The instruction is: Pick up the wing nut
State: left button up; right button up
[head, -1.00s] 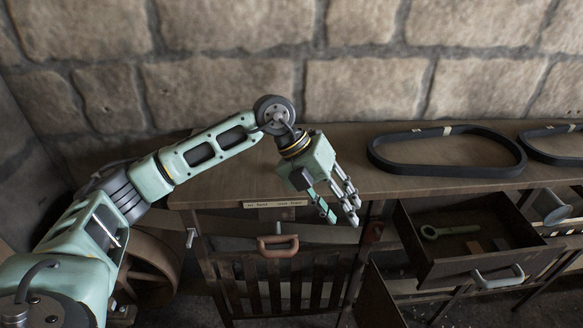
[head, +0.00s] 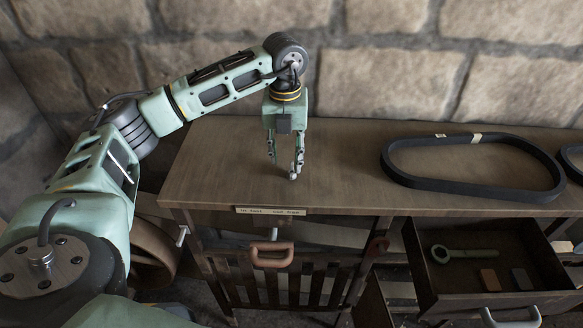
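I cannot make out a wing nut in the head view. My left gripper (head: 284,168) points down over the left part of the wooden tabletop (head: 225,160). Its fingers are apart with a visible gap between them, and I see nothing held in it. The fingertips are close to the tabletop; whether they touch it I cannot tell. My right gripper is not in view.
A black belt loop (head: 470,193) lies on the tabletop, with part of another (head: 572,165) at the right edge. An open drawer (head: 440,290) holds a green wrench-like tool (head: 470,254) and small blocks (head: 489,279). A small pale fitting (head: 182,236) sits at the table's left side.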

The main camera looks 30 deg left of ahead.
aim_at(292, 172)
pick_arm(q)
jog(key=shift+d+f+p, duration=0.25)
jog(key=shift+f+p, duration=0.15)
jog(key=shift+f, duration=0.2)
jog(key=shift+d+f+p, duration=0.25)
jog(key=shift+f+p, duration=0.15)
jog(key=shift+f, duration=0.2)
jog(key=shift+w+f, duration=0.25)
jog(key=shift+f, duration=0.85)
jog(key=shift+c, duration=1)
jog(key=c, duration=0.6)
grip_shut()
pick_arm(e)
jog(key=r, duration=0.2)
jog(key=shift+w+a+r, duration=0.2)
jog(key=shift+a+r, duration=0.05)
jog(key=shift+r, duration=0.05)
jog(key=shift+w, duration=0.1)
